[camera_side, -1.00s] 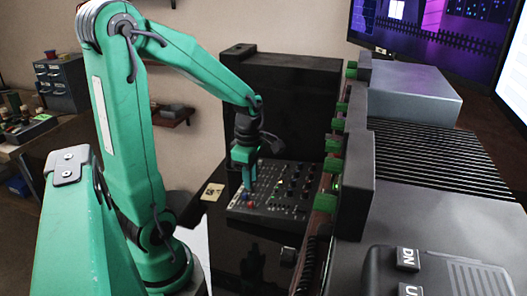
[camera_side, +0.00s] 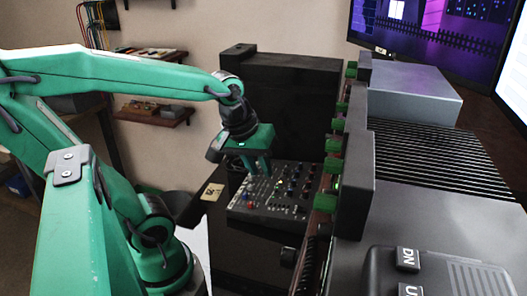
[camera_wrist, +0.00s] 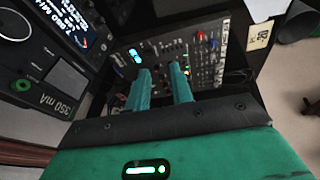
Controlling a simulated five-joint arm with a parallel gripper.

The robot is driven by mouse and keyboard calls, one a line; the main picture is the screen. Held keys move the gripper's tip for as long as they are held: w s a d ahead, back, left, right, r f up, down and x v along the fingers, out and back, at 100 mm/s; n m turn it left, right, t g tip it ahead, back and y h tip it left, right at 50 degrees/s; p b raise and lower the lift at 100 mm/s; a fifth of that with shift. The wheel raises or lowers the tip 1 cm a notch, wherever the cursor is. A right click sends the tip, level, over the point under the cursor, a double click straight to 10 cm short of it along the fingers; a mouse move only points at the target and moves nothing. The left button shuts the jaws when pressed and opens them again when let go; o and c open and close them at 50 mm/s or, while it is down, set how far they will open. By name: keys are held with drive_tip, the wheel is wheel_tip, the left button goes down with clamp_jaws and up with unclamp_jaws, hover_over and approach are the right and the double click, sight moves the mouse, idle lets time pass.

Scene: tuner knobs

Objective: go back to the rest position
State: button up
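My gripper (camera_side: 256,170) is green, with two fingers pointing down, above the rear left part of a small black panel of knobs (camera_side: 270,208). In the wrist view my gripper (camera_wrist: 160,70) shows its two fingers apart, with nothing held between them. The knob panel (camera_wrist: 205,65) lies beyond the fingertips, with red, blue and white knobs and a lit cyan display. The fingers hide part of the panel. I cannot tell the exact height of the fingertips above it.
A tall black box (camera_side: 280,90) stands behind the panel. A rack with green-edged modules (camera_side: 357,160) rises to its right, beside a finned dark unit (camera_side: 430,155). A small beige card (camera_side: 212,192) lies left of the panel. Open space lies above the panel.

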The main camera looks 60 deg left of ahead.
drive_tip(key=d+r+m, duration=0.1)
drive_tip(key=m, duration=0.1)
drive_tip(key=s+d+m+t, duration=0.1)
drive_tip(key=m, duration=0.2)
drive_tip(key=s+d+r+m, duration=0.1)
drive_tip(key=m, duration=0.2)
drive_tip(key=shift+s+d+r+t+h, duration=0.15)
drive_tip(key=shift+s+r+t+h, duration=0.1)
drive_tip(key=shift+r+t+h, duration=0.1)
idle(1.6)
